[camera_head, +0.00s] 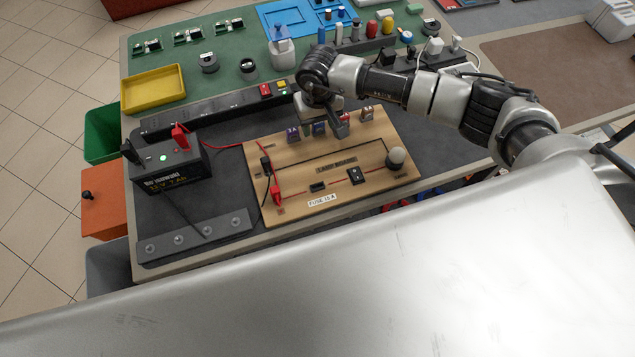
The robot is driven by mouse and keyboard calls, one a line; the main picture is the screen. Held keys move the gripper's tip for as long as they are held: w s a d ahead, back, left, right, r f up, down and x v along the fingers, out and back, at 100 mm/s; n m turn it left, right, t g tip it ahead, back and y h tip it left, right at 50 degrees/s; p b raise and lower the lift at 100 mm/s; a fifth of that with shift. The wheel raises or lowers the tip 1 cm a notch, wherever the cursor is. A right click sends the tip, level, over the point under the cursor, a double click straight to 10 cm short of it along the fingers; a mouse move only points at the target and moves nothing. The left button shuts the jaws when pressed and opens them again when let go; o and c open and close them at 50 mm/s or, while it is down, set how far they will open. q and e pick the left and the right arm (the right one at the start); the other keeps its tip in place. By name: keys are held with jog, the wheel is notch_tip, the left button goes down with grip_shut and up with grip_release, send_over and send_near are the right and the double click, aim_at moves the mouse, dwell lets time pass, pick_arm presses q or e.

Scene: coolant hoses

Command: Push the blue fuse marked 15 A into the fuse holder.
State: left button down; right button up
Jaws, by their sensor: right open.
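The wooden lamp board (340,165) lies on the grey bench mat. A row of small coloured fuses stands along its back edge: a purple one (292,136) at left, a blue fuse (319,129) beside it and a brownish one (367,114) at right. Their markings are too small to read. My right gripper (324,125) is open over the row, its fingers around or just above the blue fuse; I cannot tell if they touch it. The black fuse holder (317,187) is at the board's front, behind the "FUSE 15 A" label (322,200), with no fuse visible in it. My left gripper is out of view.
A black battery (170,165) with red and black leads stands left of the board. The board carries a switch (356,175) and a lamp (396,158). A power strip (215,113) runs behind. A grey metal bar (195,237) lies front left.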

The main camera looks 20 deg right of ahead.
jog(key=shift+b, duration=0.35)
grip_shut()
dwell(0.3)
jog(key=shift+r, duration=0.2)
jog(key=shift+r+p, duration=1.55)
jog(key=shift+r, duration=1.3)
